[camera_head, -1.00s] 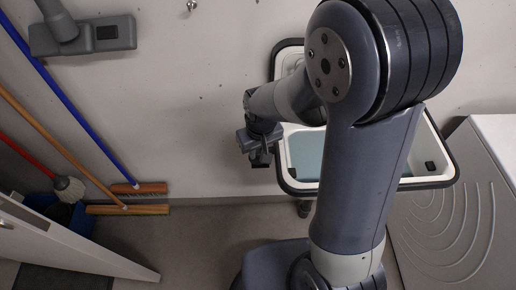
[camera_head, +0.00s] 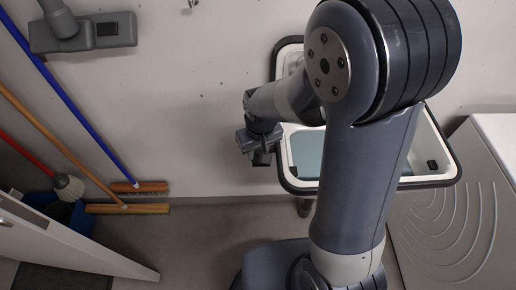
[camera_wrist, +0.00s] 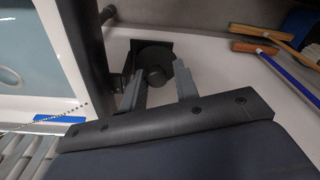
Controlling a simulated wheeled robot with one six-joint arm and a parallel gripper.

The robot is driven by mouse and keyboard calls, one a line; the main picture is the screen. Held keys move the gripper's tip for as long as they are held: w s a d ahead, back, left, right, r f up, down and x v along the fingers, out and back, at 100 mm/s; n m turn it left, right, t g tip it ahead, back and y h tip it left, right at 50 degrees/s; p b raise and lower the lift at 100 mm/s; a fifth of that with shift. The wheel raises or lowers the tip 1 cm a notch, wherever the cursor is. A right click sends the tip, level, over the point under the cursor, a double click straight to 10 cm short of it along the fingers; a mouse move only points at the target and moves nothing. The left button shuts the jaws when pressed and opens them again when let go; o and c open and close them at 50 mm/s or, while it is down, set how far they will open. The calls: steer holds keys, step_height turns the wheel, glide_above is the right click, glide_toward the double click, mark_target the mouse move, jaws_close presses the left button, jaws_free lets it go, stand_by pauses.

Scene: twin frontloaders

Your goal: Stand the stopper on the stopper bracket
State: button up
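My gripper (camera_wrist: 156,82) is open, its two grey fingers apart. In the wrist view a dark round stopper with a knob (camera_wrist: 155,75) shows between and just beyond the fingers, with visible gaps on both sides. The stopper appears to rest on the black square stopper bracket (camera_wrist: 170,45) beside the sink's dark rim. Whether it is fully seated is hard to tell, dark on dark. In the head view my gripper (camera_head: 262,158) is at the sink's left edge; the stopper and bracket cannot be made out there.
The sink (camera_head: 432,150) holds bluish water and has a dark rim. A ball chain (camera_wrist: 70,112) crosses its edge in the wrist view. A white ribbed appliance (camera_head: 450,215) stands right. Brooms (camera_head: 140,187) and a mop (camera_head: 68,186) lean left. Floor between is clear.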

steer(key=shift+o, duration=0.5)
steer(key=shift+d, duration=0.2)
steer(key=shift+w+r, duration=0.15)
steer(key=shift+r, duration=0.25)
step_height(320, 180, up, 10)
steer(key=s, duration=0.1)
steer(key=shift+s, duration=0.25)
steer(key=shift+w+f, duration=0.25)
steer(key=shift+f, duration=1.5)
steer(key=shift+w+f, duration=0.2)
steer(key=shift+f, duration=1.55)
